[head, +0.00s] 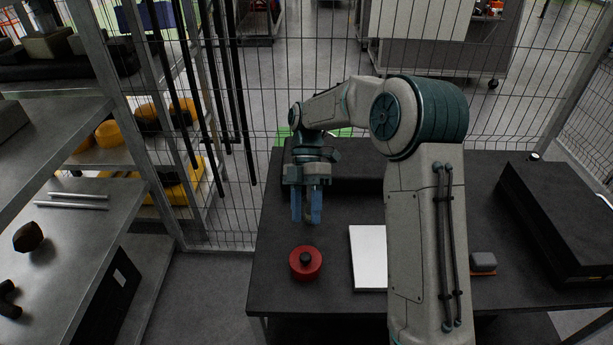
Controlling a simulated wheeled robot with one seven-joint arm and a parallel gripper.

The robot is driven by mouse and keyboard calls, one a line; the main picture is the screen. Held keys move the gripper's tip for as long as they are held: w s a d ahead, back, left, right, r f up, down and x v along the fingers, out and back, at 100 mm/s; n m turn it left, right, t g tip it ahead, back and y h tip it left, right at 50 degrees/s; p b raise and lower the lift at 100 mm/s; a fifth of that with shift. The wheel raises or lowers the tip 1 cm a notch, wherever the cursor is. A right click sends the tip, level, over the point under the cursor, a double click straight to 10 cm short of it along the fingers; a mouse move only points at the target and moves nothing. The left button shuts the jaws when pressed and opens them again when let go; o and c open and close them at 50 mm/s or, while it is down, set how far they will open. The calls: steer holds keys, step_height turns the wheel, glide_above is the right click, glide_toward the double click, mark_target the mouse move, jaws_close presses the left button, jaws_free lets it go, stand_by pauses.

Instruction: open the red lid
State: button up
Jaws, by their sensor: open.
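The red lid (306,267) is round with a black knob (305,258) in its centre. It sits near the front left of the dark table in the head view. What lies under it is hidden. My gripper (307,220) hangs with its blue fingers pointing down, above or behind the lid in the picture and apart from it. The fingers are open with nothing visible between them.
The dark table (330,306) carries a white flat panel (369,256) right of the lid, a small grey block (482,262) and a large black box (565,215). A wire fence (270,60) stands behind. Metal shelves (85,215) stand at left.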

steer(key=v, duration=1)
steer(key=shift+w+r, duration=0.2)
steer(key=shift+r, duration=0.05)
steer(key=s+d+r+m+t, duration=0.3)
steer(key=s+d+m+t, duration=0.1)
steer(key=s+m, duration=0.25)
steer(key=s+d+r+m+t, duration=0.3)
steer(key=s+m, duration=0.3)
steer(key=m, duration=0.2)
steer(key=s+d+f+m+t, duration=0.4)
steer(key=s+d+m, duration=0.3)
steer(key=s+m, duration=0.4)
steer(key=shift+s+m+t, duration=0.4)
steer(key=shift+m+t, duration=0.15)
steer(key=shift+t, duration=0.35)
